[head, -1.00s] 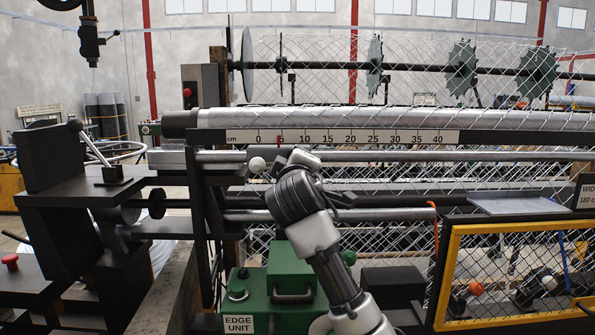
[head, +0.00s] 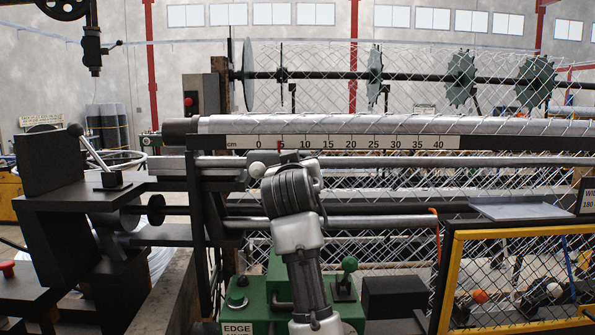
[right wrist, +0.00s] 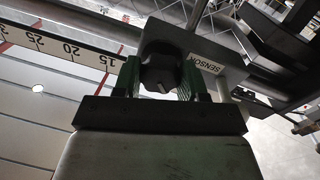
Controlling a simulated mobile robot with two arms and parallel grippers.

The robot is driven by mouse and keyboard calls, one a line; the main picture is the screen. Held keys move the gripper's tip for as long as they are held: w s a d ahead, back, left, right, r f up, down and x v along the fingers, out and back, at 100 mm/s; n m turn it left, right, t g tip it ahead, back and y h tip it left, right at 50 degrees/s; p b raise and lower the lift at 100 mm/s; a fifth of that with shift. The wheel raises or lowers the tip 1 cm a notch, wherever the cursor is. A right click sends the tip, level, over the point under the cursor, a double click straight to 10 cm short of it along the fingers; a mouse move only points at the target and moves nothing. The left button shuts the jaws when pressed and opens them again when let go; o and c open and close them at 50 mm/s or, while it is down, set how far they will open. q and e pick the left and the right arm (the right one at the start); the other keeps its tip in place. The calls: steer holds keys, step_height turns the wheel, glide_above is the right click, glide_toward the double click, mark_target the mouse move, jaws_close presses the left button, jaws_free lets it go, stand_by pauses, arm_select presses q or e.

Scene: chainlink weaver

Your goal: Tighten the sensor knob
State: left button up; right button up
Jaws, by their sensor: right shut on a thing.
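The sensor knob (right wrist: 159,68) is a dark, lobed knob below the grey sensor block (right wrist: 190,40), which carries a "SENSOR" label (right wrist: 206,64). In the right wrist view my right gripper (right wrist: 160,82) has its green-padded fingers on either side of the knob and is shut on it. In the head view my right arm rises in front of the rail under the scale, and its links hide the knob and the fingertips. My left gripper is in neither view.
The white centimetre scale (head: 340,142) runs above, with a red pointer (head: 281,144) near 5. The green edge unit (head: 255,295) stands below. A yellow-framed mesh guard (head: 447,270) is at right.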

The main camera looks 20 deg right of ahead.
steer(key=shift+f+m, duration=0.15)
steer(key=shift+m, duration=0.75)
steer(key=o, duration=0.9)
